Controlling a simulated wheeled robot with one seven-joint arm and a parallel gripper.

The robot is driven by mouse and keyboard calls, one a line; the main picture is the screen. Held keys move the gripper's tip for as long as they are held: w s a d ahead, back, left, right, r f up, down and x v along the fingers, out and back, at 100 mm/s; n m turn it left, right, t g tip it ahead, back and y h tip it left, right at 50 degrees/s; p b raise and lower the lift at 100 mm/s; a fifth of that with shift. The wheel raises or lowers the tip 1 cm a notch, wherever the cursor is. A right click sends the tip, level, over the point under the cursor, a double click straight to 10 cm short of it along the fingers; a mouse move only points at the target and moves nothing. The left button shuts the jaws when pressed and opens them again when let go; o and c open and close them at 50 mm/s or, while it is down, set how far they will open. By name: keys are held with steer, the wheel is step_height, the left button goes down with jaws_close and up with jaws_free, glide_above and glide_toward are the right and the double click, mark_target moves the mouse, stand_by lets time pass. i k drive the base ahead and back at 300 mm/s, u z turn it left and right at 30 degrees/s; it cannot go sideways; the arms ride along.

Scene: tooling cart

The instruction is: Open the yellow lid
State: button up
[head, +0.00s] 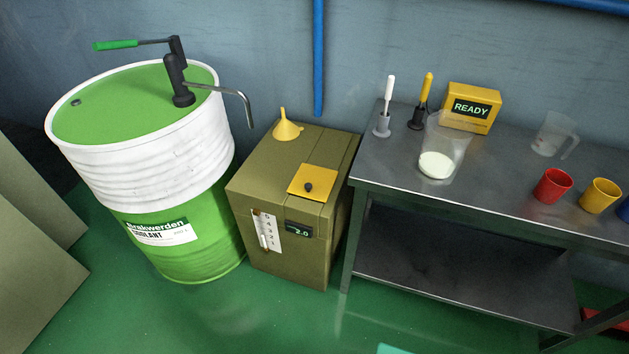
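A yellow funnel (287,126) stands on the same top, behind the lid. The tank's front carries a level gauge (267,232) and a small display reading 2.0 (299,230). My gripper is not in view.
A green and white drum (150,215) with a hand pump (176,78) and spout stands left of the tank. A metal bench (500,177) stands close on the right, bearing a jug (441,146), cups and a READY box (471,109). Green floor in front is mostly clear.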

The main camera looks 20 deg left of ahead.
mark_target(316, 183)
steer(key=u, duration=0.45)
steer(key=k, duration=0.65)
steer(key=u, duration=0.2)
steer(key=i, duration=1.5)
